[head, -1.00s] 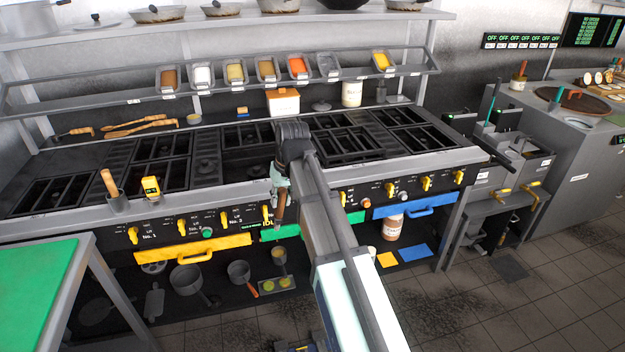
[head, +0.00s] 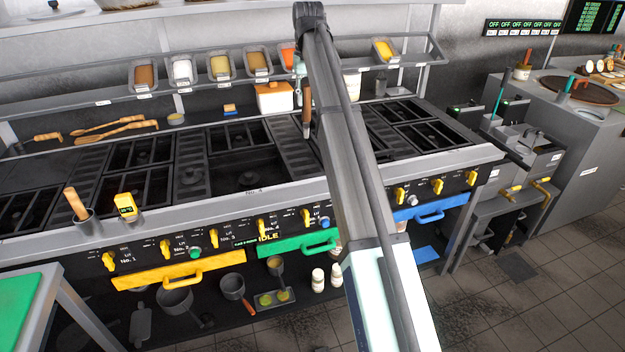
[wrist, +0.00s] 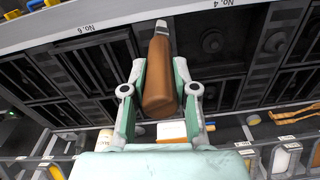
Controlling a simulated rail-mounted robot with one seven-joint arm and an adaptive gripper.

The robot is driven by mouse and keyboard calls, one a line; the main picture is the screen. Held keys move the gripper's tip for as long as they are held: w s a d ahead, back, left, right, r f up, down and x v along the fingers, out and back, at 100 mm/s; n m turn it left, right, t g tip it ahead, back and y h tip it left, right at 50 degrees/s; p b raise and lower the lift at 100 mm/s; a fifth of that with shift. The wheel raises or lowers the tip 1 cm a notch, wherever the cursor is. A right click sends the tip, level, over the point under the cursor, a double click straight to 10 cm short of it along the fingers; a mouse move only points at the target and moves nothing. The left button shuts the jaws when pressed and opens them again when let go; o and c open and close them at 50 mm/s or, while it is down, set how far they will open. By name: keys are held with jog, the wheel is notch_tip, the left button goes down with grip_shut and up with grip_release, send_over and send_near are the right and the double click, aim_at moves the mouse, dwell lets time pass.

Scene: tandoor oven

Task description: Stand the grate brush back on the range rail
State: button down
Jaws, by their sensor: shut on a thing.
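My gripper (head: 304,78) is shut on a brown handle, which I take to be the grate brush (head: 306,112). It hangs down from the fingers above the right half of the range. In the wrist view the same brush (wrist: 157,85) lies between the two green-padded fingers, with a pale metal collar at its far end. Its bristles are not visible. The grey range rail (head: 290,196) runs along the range front above the knobs. It also shows in the wrist view (wrist: 120,12), beyond the brush's far end.
A metal cup (head: 85,221) with a wooden-handled tool and a yellow thermometer (head: 126,207) stand on the rail's left part. Behind are a white box (head: 274,98) and the sloped shelf of ingredient pans (head: 220,68). Wooden spoons (head: 115,127) lie at the back left.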

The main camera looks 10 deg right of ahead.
aim_at(307, 122)
jog(key=shift+s+a+f, duration=0.1)
jog(key=shift+s+f, duration=0.1)
jog(key=shift+f, duration=0.15)
notch_tip(307, 122, down, 19)
jog(key=p, duration=0.4)
jog(key=shift+p, duration=0.4)
jog(key=shift+s+f, duration=0.1)
jog(key=shift+f, duration=0.05)
jog(key=c, duration=0.9)
grip_release()
notch_tip(307, 122, up, 12)
jog(key=b, duration=0.3)
jog(key=shift+s, duration=0.15)
